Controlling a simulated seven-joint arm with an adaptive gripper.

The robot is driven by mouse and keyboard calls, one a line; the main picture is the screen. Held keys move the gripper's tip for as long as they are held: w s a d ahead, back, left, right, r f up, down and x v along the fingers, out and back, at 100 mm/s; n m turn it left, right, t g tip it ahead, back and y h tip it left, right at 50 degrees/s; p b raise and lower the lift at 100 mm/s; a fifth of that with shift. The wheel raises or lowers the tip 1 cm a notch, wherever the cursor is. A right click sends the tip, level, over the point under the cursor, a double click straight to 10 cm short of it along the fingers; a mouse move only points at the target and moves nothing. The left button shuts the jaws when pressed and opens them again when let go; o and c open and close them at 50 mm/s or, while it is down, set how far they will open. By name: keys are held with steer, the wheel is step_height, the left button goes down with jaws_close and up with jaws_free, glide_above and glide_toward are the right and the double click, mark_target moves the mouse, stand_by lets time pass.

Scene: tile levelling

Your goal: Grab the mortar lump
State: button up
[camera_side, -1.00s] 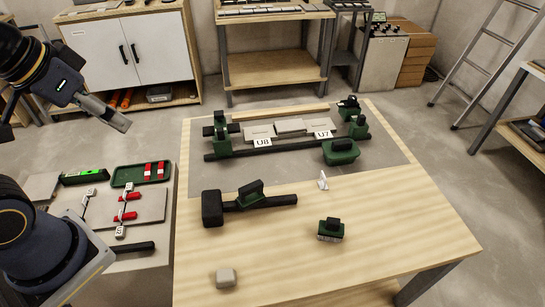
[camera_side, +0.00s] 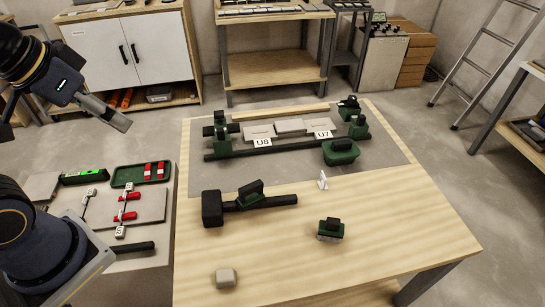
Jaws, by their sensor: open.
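A small pale grey block, which looks like the mortar lump (camera_side: 226,278), lies on the wooden table near its front left edge. My gripper (camera_side: 121,122) is at the upper left, raised above the floor between the cabinet and the side table. It is open and holds nothing that I can see. It is well apart from the lump, up and to the left of it.
A green-backed brush (camera_side: 331,229) stands to the right. A levelling rig with tiles (camera_side: 290,127) is at the back. The lower left side table (camera_side: 140,257) holds clips and a green tray (camera_side: 140,175).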

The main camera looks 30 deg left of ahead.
steer(key=m, duration=0.2)
steer(key=n+g, duration=0.6)
steer(key=n, duration=2.3)
glide_above(224, 275)
step_height(224, 275, down, 17)
steer(key=f, duration=1.1)
steer(key=shift+w, duration=0.4)
steer(key=shift+s+f, duration=0.2)
steer(key=shift+f, duration=1.15)
steer(key=shift+s+f, duration=0.15)
steer(key=shift+f, duration=1.2)
